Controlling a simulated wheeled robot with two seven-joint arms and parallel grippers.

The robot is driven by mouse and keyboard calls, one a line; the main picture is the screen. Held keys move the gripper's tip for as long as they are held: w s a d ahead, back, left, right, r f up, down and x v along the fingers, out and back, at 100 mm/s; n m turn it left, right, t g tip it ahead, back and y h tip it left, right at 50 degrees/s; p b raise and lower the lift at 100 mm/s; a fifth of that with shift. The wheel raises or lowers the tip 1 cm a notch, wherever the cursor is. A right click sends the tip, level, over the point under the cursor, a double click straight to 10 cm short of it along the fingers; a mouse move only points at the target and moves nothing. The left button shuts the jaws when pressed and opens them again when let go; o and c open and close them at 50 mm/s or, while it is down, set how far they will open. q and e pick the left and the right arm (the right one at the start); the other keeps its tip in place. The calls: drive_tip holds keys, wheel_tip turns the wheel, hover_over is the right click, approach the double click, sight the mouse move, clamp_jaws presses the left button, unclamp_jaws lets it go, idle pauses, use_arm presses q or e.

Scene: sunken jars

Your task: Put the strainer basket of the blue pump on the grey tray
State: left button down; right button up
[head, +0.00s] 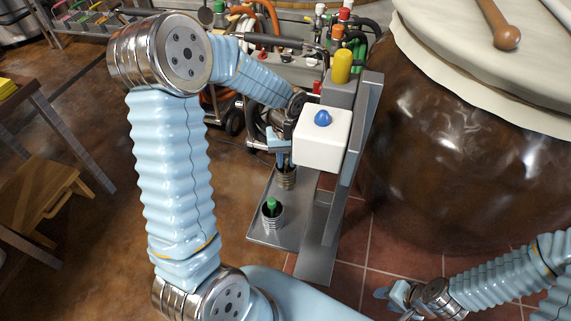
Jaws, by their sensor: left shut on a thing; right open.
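A white block with a blue knob (322,118), which looks like the blue pump, is fixed on a grey upright post. The grey tray (255,232) lies below and left of it. A small ribbed metal basket (287,180) is directly under my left gripper (284,160), which is shut on it. It is over the tray's far part; I cannot tell whether it touches the tray. A second ribbed metal cup with a green top (271,214) stands on the tray nearer me. My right gripper (394,296) is open and empty at the lower right, away from the tray.
A yellow knob (342,66) tops the unit behind the white block. A large brown jar (450,150) with a pale cover stands close on the right. Hoses and fittings (270,40) crowd the back. A wooden stool (38,195) is at left.

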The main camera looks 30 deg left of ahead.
use_arm(q)
drive_tip(key=shift+f, duration=1.35)
drive_tip(key=c, duration=1)
unclamp_jaws()
drive_tip(key=shift+f, duration=0.1)
drive_tip(key=shift+o, duration=0.2)
drive_tip(key=shift+a, duration=0.1)
drive_tip(key=shift+r, duration=0.25)
wheel_tip(320, 180, up, 12)
drive_tip(key=shift+f+p, duration=0.15)
drive_tip(key=shift+p, duration=0.45)
